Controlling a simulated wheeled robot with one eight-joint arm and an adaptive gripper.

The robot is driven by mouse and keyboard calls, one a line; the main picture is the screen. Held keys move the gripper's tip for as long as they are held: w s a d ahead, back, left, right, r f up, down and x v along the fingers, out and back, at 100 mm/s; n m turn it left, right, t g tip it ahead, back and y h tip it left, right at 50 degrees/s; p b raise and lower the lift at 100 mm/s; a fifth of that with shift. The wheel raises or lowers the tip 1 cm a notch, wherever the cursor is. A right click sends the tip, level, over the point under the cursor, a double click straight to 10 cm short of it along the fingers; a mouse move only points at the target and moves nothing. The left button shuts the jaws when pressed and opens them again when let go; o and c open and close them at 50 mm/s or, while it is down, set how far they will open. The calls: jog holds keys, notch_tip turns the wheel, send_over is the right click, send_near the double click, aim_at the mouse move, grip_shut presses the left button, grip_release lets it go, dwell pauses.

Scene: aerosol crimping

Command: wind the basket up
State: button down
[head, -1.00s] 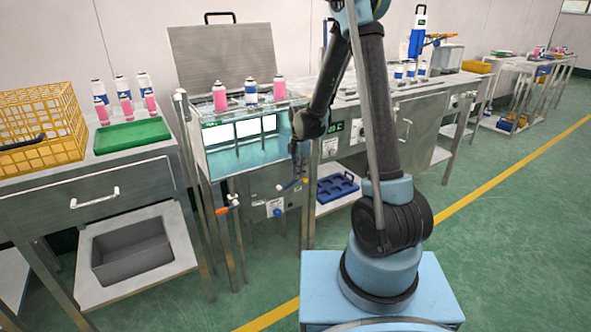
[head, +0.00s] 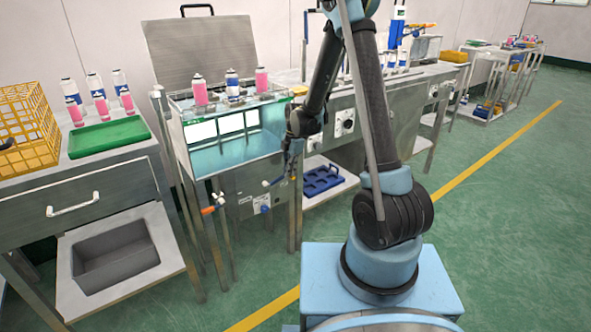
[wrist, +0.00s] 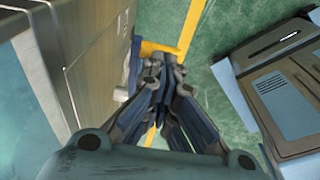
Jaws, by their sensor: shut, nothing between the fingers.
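The water bath (head: 160,120) is a steel tank with a lit glass front and a raised lid. Three pink-and-white cans (head: 199,92) stand at its top; I cannot clearly make out the basket below them. A crank with a blue handle (head: 270,183) sticks out of the bath's front, low on its right side. My gripper (head: 292,160) is near the bath's front right corner, above and to the right of the crank, apparently apart from it. In the wrist view, my gripper (wrist: 163,72) is shut and empty. The crank is not clear there.
An orange-handled valve (head: 212,205) sticks out at the bath's left front. The left table bears a yellow crate (head: 30,125), a green tray (head: 108,137) and several cans. A steel bench (head: 345,100) adjoins on the right, with a blue rack (head: 322,180) below. Green floor is clear at right.

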jog(key=shift+w+d+f, duration=0.2)
jog(key=shift+f, duration=0.3)
jog(key=shift+w+d+f, duration=0.15)
jog(key=shift+f, duration=0.35)
